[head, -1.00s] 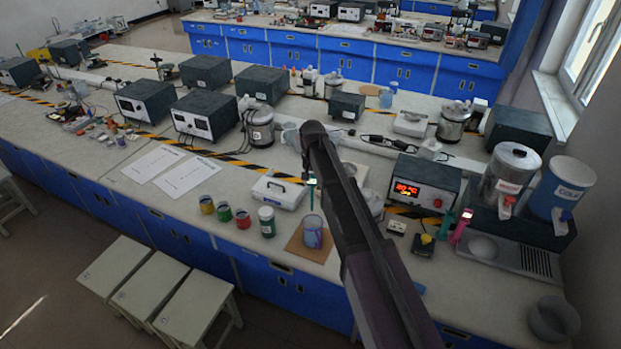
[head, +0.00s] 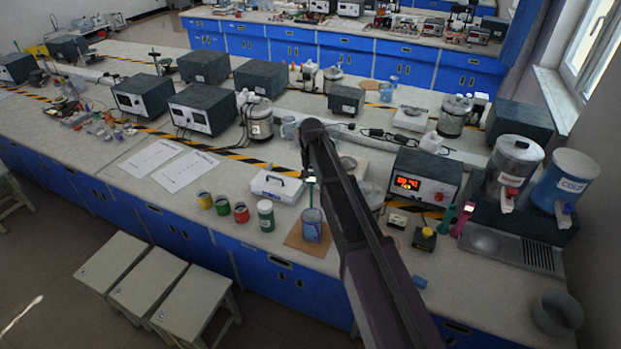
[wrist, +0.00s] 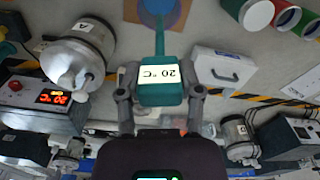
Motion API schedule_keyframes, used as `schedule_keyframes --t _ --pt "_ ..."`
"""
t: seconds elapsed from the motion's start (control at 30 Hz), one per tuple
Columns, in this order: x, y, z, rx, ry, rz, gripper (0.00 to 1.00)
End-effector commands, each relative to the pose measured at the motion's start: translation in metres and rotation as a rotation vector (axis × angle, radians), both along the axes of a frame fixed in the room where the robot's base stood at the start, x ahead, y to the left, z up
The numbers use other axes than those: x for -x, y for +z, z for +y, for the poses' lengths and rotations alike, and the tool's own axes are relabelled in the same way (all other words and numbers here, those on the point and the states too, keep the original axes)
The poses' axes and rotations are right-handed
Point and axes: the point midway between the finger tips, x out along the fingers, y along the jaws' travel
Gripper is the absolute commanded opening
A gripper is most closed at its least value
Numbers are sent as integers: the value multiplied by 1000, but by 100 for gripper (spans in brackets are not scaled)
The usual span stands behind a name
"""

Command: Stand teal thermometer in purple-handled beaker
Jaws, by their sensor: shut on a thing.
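The teal thermometer (wrist: 159,92) is in my gripper (wrist: 160,97), its "20 °C" face toward the wrist camera and its thin stem pointing away. In the head view the thermometer (head: 311,194) hangs upright, its stem reaching down to the beaker's mouth; whether the tip is inside the rim I cannot tell. The beaker (head: 312,230), bluish with purple, stands on a brown mat (head: 294,240). In the wrist view only part of the beaker (wrist: 152,8) shows at the top edge, in line with the stem.
Red, green and yellow jars and a green-labelled bottle (head: 265,215) stand left of the beaker. A white case (head: 276,187) is behind it. A heater box with a red display (head: 422,180) and a yellow-buttoned box (head: 424,238) are to the right.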

Motion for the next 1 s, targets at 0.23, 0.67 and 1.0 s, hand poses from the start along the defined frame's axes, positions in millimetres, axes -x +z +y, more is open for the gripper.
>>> schedule_keyframes --t 0.23,0.67,1.0 --pt "0 -15 0 0 1 0 7" --pt "0 -36 1 0 1 0 7" --pt "0 -53 1 0 2 0 7"
